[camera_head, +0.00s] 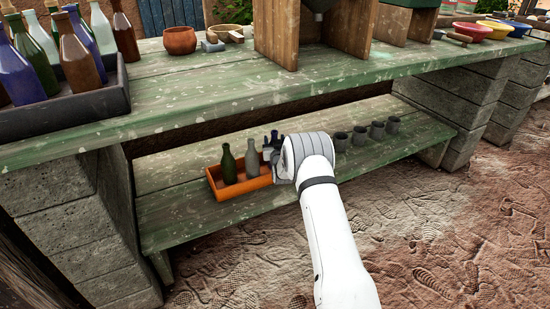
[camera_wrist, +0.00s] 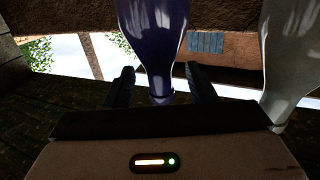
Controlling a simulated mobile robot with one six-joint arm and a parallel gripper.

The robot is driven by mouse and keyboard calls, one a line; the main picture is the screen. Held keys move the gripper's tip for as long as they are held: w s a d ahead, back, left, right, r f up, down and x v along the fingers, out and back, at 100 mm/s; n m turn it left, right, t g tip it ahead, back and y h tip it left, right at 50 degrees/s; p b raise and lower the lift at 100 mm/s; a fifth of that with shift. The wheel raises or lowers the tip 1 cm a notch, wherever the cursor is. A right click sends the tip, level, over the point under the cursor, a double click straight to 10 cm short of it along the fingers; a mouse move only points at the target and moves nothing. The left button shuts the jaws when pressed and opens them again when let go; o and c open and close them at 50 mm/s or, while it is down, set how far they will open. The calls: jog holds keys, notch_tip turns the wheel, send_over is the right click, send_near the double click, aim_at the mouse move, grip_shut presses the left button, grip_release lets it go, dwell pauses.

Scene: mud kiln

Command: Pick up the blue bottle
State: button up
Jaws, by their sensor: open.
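A blue bottle (camera_wrist: 158,40) shows in the wrist view, neck downward in that picture. Its neck lies between the two fingers of my gripper (camera_wrist: 161,84), which is open with gaps beside the neck. In the head view my gripper (camera_head: 272,146) is over the right end of an orange tray (camera_head: 240,189) on the lower shelf; the blue bottle there is mostly hidden by my gripper and wrist. A grey-white bottle (camera_head: 252,160) stands just left of my gripper, also at the right edge of the wrist view (camera_wrist: 290,50). A green bottle (camera_head: 229,165) stands further left.
Several grey cups (camera_head: 359,137) stand right of my wrist on the lower green shelf (camera_head: 182,212). The upper green tabletop (camera_head: 210,92) overhangs behind. A dark tray (camera_head: 75,112) of bottles, another blue one (camera_head: 33,62) among them, stands on it at left.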

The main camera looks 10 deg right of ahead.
jog(key=shift+c, duration=0.3)
grip_shut()
dwell(0.3)
